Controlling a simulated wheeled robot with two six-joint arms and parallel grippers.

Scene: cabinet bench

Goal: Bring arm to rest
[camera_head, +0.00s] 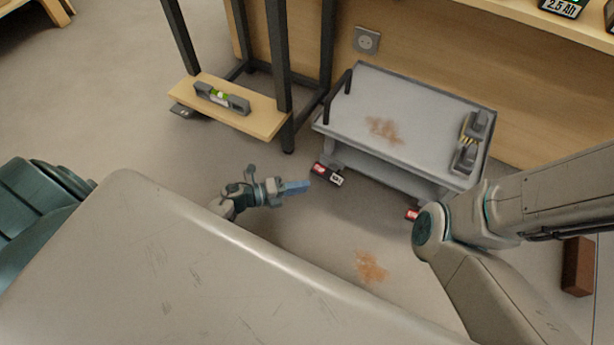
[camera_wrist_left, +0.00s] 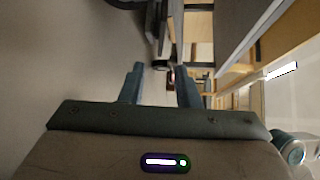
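My left gripper (camera_head: 296,187) shows in the head view past the edge of my own body, low over the floor, with its bluish fingers pointing right. In the left wrist view my left gripper (camera_wrist_left: 159,82) has its two fingers well apart, with nothing held between them. My right arm (camera_head: 500,225) is bent at the right of the head view. Its gripper is out of the picture.
A grey cart (camera_head: 410,115) with a rust-brown stain stands ahead. A black-and-red battery (camera_head: 327,174) lies near my left fingertips. A wooden shelf (camera_head: 245,112) carries a spirit level (camera_head: 222,97). A brick-coloured block (camera_head: 578,266) lies at right. Floor at left is clear.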

